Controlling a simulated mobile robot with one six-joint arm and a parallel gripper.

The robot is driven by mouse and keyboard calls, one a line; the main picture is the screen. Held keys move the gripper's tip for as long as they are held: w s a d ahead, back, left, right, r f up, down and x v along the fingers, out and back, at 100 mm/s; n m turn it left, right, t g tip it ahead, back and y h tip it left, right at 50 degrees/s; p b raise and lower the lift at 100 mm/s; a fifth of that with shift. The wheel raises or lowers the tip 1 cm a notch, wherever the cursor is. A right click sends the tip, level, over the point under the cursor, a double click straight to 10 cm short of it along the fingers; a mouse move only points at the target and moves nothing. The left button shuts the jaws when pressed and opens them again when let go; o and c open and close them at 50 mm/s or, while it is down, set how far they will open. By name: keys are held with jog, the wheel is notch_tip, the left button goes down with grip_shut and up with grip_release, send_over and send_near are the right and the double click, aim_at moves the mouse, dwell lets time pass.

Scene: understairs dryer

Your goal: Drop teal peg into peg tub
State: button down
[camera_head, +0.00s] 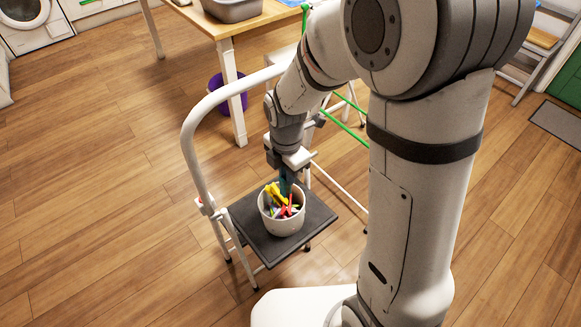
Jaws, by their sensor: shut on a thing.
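The peg tub (282,224) is a whitish round tub standing upright on the dark top of a small step stool. It holds several pegs (280,201) in yellow, red, purple and green. My gripper (287,178) points down directly over the tub and is shut on a teal peg (286,186), which shows as a dark teal patch at the tub's back rim. I cannot tell whether the peg touches the pegs below it. The fingertips are small and partly hidden.
The stool's dark step (245,222) has a curved white rail (187,135) rising at its left and back. A wooden table (222,22) with a grey basin (232,9) stands behind, a purple bucket (217,88) under it. The wooden floor at left is clear.

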jog(key=f+b, duration=0.1)
jog(key=f, duration=0.1)
jog(key=f+b, duration=0.3)
jog(key=shift+w+d+f, duration=0.2)
jog(key=shift+d+f, duration=0.05)
jog(key=shift+f, duration=0.1)
jog(key=shift+r, duration=0.1)
jog(key=c, duration=1.3)
grip_release()
notch_tip(320, 180, up, 8)
jog(key=shift+f+p, duration=0.1)
jog(key=shift+p, duration=0.9)
